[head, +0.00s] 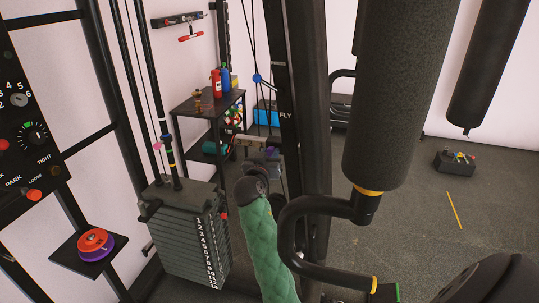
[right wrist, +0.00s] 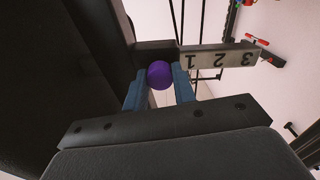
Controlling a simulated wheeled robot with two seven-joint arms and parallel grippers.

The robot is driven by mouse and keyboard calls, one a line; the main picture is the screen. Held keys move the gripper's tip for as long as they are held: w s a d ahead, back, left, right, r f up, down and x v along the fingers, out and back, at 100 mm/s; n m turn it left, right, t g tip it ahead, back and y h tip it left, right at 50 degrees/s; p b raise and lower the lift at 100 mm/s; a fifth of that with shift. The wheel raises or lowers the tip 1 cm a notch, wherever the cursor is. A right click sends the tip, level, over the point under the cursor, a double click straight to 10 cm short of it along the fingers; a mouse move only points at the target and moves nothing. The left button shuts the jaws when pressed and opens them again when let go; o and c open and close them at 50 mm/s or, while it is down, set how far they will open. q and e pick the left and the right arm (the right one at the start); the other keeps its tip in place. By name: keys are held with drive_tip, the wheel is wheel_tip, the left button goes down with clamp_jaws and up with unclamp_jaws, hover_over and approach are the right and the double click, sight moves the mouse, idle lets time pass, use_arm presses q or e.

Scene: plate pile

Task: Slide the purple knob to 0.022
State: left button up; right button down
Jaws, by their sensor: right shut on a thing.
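The purple knob (right wrist: 160,75) shows in the right wrist view between the two blue fingers of my right gripper (right wrist: 160,80). The fingers are shut on it from both sides. It sits by a dark block at the left end of a pale scale strip (right wrist: 218,60) marked 1, 2 and 3, near the 1. The knob's exact place on the scale cannot be read. My left gripper is not in view.
A weight stack (head: 190,235) stands left of my arm. A dark shelf (head: 207,105) holds red and blue bottles behind it. A large dark padded roller (head: 400,90) and a bent black handle (head: 290,225) crowd the right side. Open floor (head: 430,225) lies beyond at right.

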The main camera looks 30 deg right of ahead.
drive_tip(key=shift+s+a+f, duration=0.1)
drive_tip(key=shift+s+a, duration=0.1)
drive_tip(key=shift+s+a+b, duration=0.45)
drive_tip(key=shift+a+b, duration=0.05)
drive_tip(key=shift+a, duration=0.05)
drive_tip(key=shift+s+a, duration=0.2)
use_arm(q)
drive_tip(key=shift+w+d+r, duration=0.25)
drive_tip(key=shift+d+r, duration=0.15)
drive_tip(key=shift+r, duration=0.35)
use_arm(e)
drive_tip(key=c, duration=1.1)
unclamp_jaws()
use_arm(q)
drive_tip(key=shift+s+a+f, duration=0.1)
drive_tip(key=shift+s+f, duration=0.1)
use_arm(e)
drive_tip(key=shift+a, duration=0.1)
